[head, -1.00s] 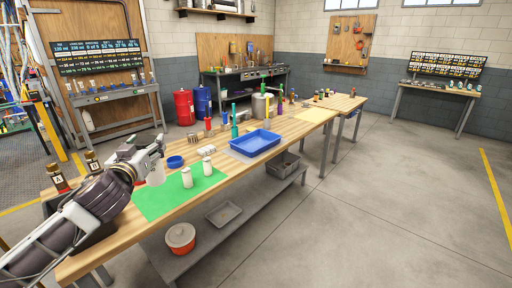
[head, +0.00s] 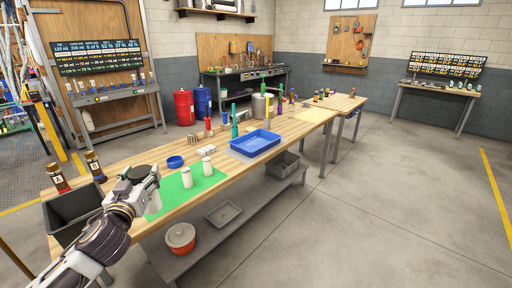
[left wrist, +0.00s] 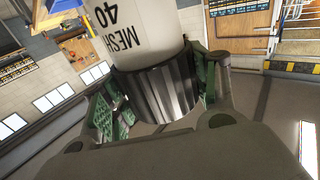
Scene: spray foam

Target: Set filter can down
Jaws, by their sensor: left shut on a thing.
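My left gripper (head: 149,187) is shut on a white filter can (head: 154,207), low over the left end of the green mat (head: 205,188). In the left wrist view, the can (left wrist: 135,28) reads "MESH 40", and its grey ribbed end (left wrist: 158,88) sits between the green-padded fingers. I cannot tell whether the can touches the mat. Two similar white cans, a nearer one (head: 187,178) and a farther one (head: 207,166), stand upright on the mat to the right. My right gripper is out of view.
A dark open bin (head: 70,218) stands left of my gripper, with bottles A (head: 58,179) and B (head: 95,167) behind it. A blue ring-shaped dish (head: 175,162) and blue tray (head: 255,143) are farther along the bench. The mat's middle front is clear.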

